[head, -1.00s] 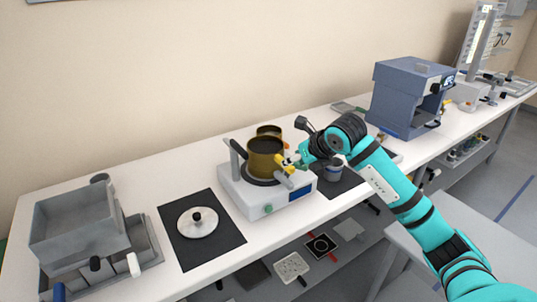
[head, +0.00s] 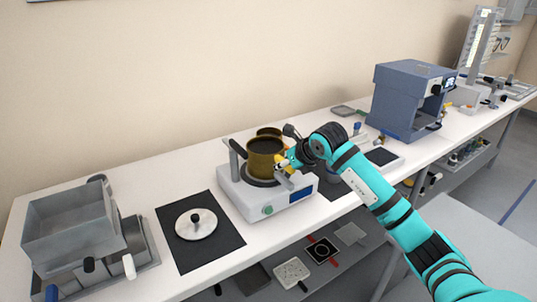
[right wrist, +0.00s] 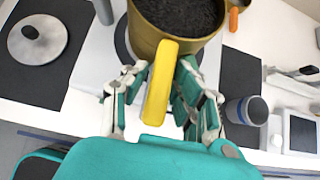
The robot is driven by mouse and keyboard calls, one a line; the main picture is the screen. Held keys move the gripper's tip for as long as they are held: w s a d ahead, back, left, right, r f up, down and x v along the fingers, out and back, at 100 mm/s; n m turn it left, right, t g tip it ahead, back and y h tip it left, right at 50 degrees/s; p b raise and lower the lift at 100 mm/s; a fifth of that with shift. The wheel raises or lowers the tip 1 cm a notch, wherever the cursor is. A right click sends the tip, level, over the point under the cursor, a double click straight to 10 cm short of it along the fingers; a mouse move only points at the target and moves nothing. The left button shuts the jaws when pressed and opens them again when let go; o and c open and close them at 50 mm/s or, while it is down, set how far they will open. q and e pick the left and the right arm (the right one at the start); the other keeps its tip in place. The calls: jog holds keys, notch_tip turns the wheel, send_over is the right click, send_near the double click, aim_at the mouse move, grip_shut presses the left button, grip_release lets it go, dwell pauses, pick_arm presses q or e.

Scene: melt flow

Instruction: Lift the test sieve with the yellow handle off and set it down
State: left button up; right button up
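The test sieve (head: 265,157) is a brass-coloured round pan with dark grains inside, sitting upright on the white shaker (head: 250,197). Its yellow handle (head: 281,162) points toward the front right; the handle (right wrist: 161,85) is large in the right wrist view. My right gripper (right wrist: 163,78) has one finger on each side of the handle, with the handle between them. The fingers look spread, with a narrow gap at the left finger; contact on the right is unclear. A second piece with an orange handle (right wrist: 233,18) shows behind the sieve. My left gripper is out of view.
A black mat with a round metal lid (head: 196,224) lies left of the shaker. Grey metal trays (head: 75,232) stand at the far left. A grey cup (right wrist: 246,110) stands right of the shaker on another dark mat. A blue-grey machine (head: 408,98) is farther right.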

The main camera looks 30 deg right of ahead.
grip_shut()
jog(key=shift+r, duration=0.15)
jog(key=shift+r+p, duration=0.95)
jog(key=shift+r, duration=0.6)
